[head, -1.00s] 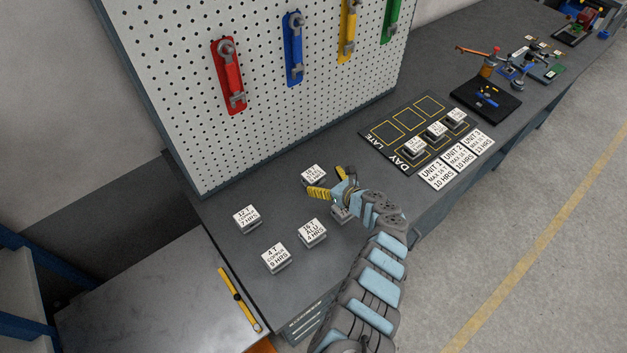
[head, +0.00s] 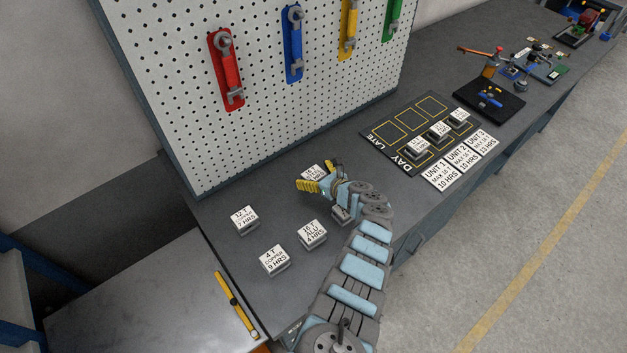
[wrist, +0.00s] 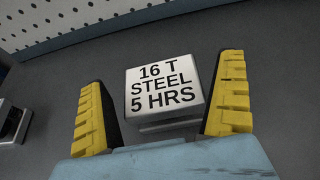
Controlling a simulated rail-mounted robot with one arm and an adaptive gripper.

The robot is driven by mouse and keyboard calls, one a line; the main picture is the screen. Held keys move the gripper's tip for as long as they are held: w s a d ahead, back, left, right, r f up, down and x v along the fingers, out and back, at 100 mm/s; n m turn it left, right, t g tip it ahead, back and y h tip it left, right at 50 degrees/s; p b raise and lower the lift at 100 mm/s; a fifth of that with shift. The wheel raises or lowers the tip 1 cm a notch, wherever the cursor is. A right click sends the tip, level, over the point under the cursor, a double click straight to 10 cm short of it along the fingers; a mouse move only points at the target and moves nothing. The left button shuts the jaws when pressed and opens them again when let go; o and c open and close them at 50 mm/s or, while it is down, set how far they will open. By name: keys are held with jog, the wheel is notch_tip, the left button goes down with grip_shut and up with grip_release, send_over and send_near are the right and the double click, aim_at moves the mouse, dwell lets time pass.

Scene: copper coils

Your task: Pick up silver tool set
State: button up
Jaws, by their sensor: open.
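A silver block labelled "16 T STEEL 5 HRS" (wrist: 164,90) lies on the bench between my gripper's two yellow fingers in the wrist view. In the head view this block (head: 312,171) is partly hidden by the fingers. My gripper (head: 318,177) is open around it, with a visible gap beside the block on both sides in the wrist view. Whether the fingers are down at its level is hard to tell. No object marked as a tool set is seen.
Blocks labelled "12 T" (head: 245,220), "16 T ALU" (head: 313,234) and "4 T COPPER" (head: 275,260) lie to the left and front. Another block is partly hidden under my arm. The pegboard (head: 250,130) rises close behind. A black DAY/LATE board (head: 393,155) lies to the right.

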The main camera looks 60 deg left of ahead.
aim_at(314, 174)
jog(key=c, duration=1.2)
jog(key=shift+r, duration=0.1)
jog(key=shift+c, duration=0.2)
notch_tip(314, 174, up, 4)
jog(key=p, duration=0.3)
jog(key=shift+w+d+f, duration=0.1)
jog(key=shift+f, duration=0.15)
jog(key=shift+d+r+p, duration=0.85)
jog(key=shift+p, duration=0.15)
jog(key=d+r+p, duration=0.2)
jog(key=d+r, duration=0.1)
jog(key=d, duration=0.3)
jog(key=s+d+r+p, duration=0.1)
jog(key=d+r+p, duration=0.1)
jog(key=d+r, duration=0.2)
jog(key=shift+s+v, duration=0.25)
jog(key=shift+v, duration=0.85)
